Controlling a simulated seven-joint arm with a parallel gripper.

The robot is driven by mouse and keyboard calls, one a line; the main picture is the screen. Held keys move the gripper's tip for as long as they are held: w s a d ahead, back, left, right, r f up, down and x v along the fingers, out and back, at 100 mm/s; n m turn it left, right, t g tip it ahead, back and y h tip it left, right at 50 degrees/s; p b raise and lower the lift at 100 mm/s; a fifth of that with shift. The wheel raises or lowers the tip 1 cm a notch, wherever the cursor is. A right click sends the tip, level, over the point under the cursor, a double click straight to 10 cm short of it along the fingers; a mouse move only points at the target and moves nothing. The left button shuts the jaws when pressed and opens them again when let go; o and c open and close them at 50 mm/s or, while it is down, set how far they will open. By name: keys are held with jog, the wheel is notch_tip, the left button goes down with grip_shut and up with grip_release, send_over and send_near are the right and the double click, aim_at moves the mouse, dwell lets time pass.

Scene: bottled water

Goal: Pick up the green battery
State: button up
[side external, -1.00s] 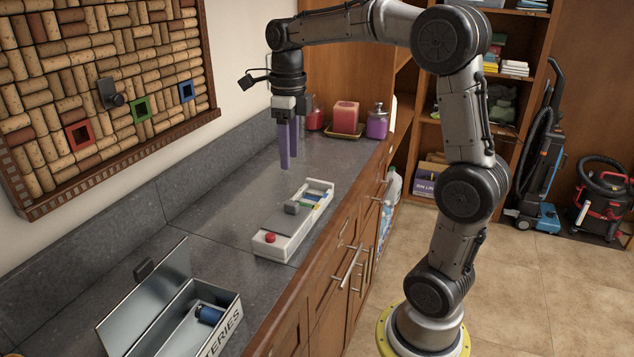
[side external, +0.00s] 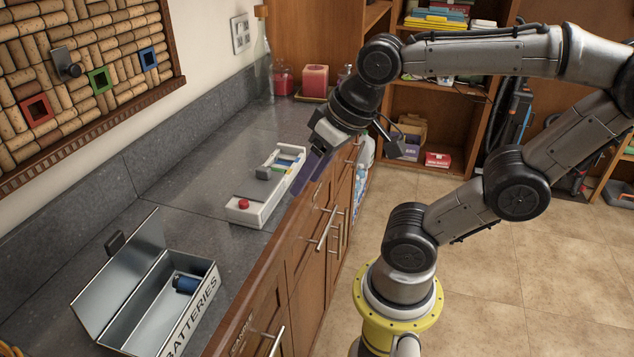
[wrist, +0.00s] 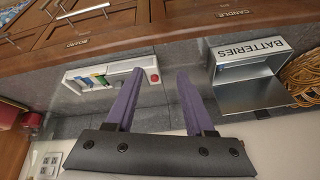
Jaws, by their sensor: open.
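A white device (side external: 240,216) with a red button and an open compartment lies on the grey counter. In the compartment are small coloured batteries; a green one (wrist: 102,78) shows beside blue in the wrist view, small and hard to separate. My gripper (side external: 303,184) is open and empty, with purple fingers tilted down. In the side view it overlaps the counter's front edge, to the right of the device. In the wrist view the fingertips (wrist: 160,72) point towards the counter and drawers, with the device mostly left of and behind the left finger.
The counter between device and wall is clear.

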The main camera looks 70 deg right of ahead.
jog(key=shift+s+a+f+n, duration=0.2)
jog(key=shift+s+f+n, duration=0.2)
jog(key=shift+n, duration=0.5)
jog(key=shift+o, duration=0.9)
jog(key=shift+s+a+f+n, duration=0.1)
jog(key=shift+s+f+n, duration=0.15)
jog(key=shift+n, duration=0.45)
jog(key=shift+r, duration=0.1)
